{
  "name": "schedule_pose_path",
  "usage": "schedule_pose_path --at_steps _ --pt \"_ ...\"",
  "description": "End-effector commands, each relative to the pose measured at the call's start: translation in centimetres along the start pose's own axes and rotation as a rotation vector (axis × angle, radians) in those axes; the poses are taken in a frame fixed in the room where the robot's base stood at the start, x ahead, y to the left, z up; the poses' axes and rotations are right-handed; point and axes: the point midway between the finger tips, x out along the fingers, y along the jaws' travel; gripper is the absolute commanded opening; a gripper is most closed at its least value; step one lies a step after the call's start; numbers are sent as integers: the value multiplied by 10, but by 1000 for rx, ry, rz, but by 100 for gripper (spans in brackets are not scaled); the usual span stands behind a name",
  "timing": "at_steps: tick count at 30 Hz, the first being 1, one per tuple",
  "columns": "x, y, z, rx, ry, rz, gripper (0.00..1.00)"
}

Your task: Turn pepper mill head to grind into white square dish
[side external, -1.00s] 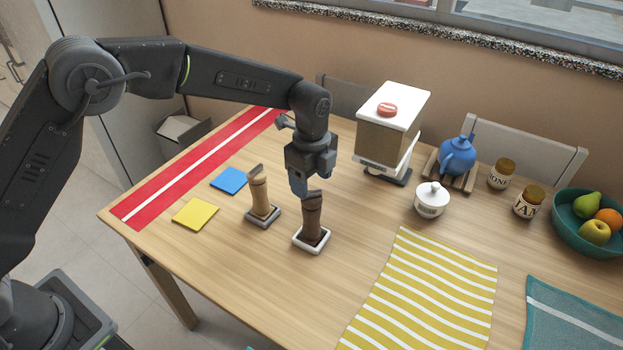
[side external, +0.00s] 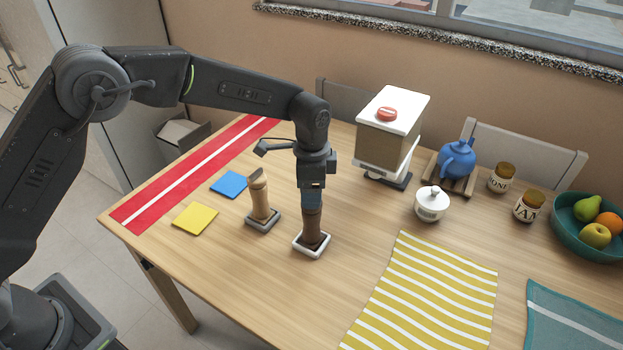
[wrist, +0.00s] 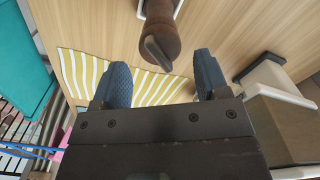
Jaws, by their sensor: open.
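A dark brown pepper mill (side external: 311,228) stands upright in a white square dish (side external: 300,250) on the table. My gripper (side external: 311,203) points down at the mill's head in the side view. In the wrist view my gripper (wrist: 160,88) is open, with blue fingers apart. There the mill (wrist: 160,30) shows its head and a flat dark top piece toward the space between the fingers, with the white dish edge (wrist: 141,9) behind. A lighter wooden mill (side external: 260,200) stands in a grey square dish (side external: 264,225) just to the left. In the side view the fingers overlap the dark mill's head; contact cannot be told.
A yellow card (side external: 195,219) and a blue card (side external: 229,184) lie left of the mills, near a red runner (side external: 150,205). A white lidded pot (side external: 431,206), a dispenser (side external: 388,145) and a striped yellow cloth (side external: 430,290) lie to the right.

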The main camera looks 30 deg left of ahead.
Motion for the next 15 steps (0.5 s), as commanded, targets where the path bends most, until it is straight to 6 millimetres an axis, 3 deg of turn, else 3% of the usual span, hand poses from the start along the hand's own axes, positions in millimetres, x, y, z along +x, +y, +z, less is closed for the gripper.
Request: schedule_pose_path --at_steps 15 --pt "43 0 0 2 -1 0 68"
